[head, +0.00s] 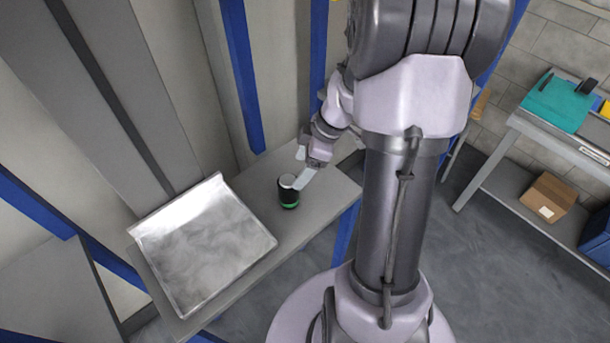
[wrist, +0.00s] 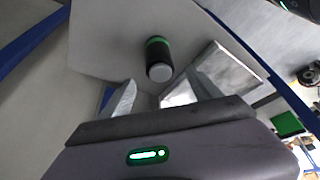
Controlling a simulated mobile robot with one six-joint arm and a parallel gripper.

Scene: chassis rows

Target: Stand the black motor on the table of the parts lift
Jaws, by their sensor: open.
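The black motor (head: 288,193) is a short black cylinder with a light grey top and a green band near its base. It stands upright on a grey tabletop (head: 325,205). My gripper (head: 301,180) is beside and just above the motor's top, on its right in the head view. In the wrist view the motor (wrist: 158,58) lies just beyond the open, empty fingers (wrist: 164,93), in line with the space between them. I cannot tell from these views which surface is the table of the parts lift.
A shallow metal tray (head: 205,243) lies on the same tabletop, left of the motor. Blue posts (head: 242,75) and grey panels stand behind. At the right, a bench (head: 550,137) holds a teal case (head: 557,103), with a cardboard box (head: 545,197) below. Floor (head: 480,265) between is clear.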

